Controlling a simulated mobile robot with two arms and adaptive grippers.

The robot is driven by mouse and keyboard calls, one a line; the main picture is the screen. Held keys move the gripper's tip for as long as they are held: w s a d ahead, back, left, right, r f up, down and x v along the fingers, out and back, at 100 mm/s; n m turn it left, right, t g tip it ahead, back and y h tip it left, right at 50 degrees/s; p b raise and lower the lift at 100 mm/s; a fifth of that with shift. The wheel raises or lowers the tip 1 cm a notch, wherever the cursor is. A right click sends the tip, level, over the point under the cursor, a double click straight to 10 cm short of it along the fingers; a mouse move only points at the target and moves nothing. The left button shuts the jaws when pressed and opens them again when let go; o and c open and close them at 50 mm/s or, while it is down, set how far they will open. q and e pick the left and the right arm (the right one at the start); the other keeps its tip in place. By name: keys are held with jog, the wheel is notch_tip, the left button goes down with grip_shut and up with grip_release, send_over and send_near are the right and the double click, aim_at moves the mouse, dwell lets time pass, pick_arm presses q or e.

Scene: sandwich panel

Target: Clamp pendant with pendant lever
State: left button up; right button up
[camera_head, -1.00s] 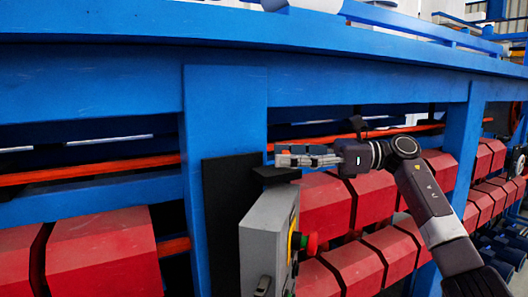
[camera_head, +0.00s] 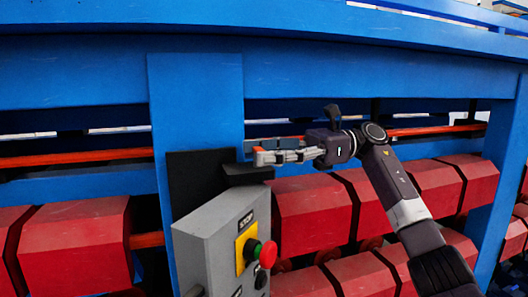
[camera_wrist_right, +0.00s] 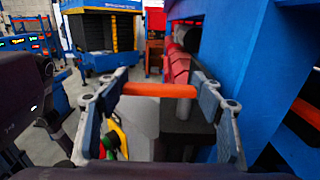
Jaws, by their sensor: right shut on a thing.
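The pendant (camera_head: 222,245) is a grey box with a red button on a yellow plate, on the blue post's right side in the head view. My right gripper (camera_head: 262,152) is just above and behind its top, its fingers pointing left. It is shut on the orange pendant lever (camera_wrist_right: 160,90), a bar lying across between the fingertips in the right wrist view. Only a small orange end of the lever shows in the head view. The grey pendant top (camera_wrist_right: 145,112) shows below the lever in the wrist view. My left gripper is not in view.
A blue post (camera_head: 197,100) carries a black plate (camera_head: 193,185) and a black bracket (camera_head: 247,172) close under my right gripper. Red blocks (camera_head: 312,215) line the machine below my right arm. A long blue beam (camera_head: 300,75) runs above.

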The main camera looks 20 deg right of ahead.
dwell(0.4)
jog(key=o, duration=1.7)
jog(key=shift+d, duration=0.1)
jog(key=shift+d, duration=0.25)
jog(key=d, duration=1.1)
jog(key=shift+s+d, duration=0.25)
jog(key=shift+s, duration=0.2)
